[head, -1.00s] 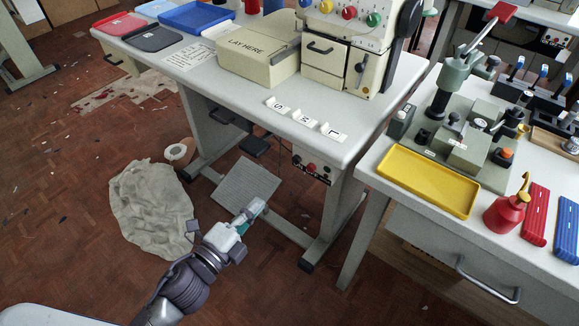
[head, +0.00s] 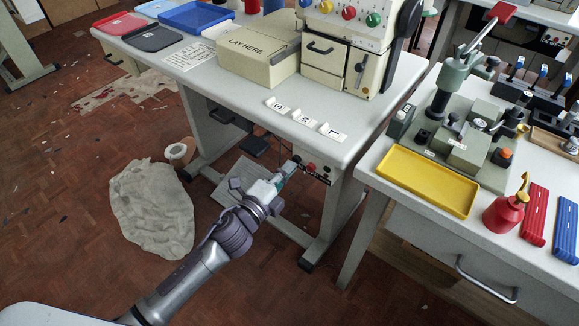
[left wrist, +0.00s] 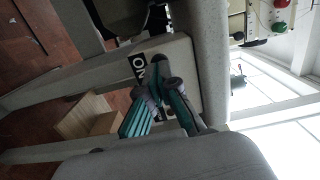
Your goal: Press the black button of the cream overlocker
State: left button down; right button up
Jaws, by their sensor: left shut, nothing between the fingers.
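The cream overlocker (head: 345,45) stands on the white table at the top of the head view. A control panel (head: 320,173) with red and dark buttons hangs under the table's front edge. My left gripper (head: 289,168) is shut and empty, its tips close to the panel's left end. I cannot tell whether they touch it, and the gripper partly covers that end. In the left wrist view the closed teal fingers (left wrist: 160,88) lie in front of a pale plate with a black-and-white label (left wrist: 152,68). I cannot make out the black button there. My right gripper is not in view.
The table's front edge (head: 345,153) overhangs the panel. White tags (head: 303,118) and a cream box marked LAY HERE (head: 255,62) lie on top. A second table with a yellow tray (head: 425,183) stands right.

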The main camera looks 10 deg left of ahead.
pick_arm(q)
jog(key=shift+w+d, duration=0.2)
jog(key=shift+w, duration=0.35)
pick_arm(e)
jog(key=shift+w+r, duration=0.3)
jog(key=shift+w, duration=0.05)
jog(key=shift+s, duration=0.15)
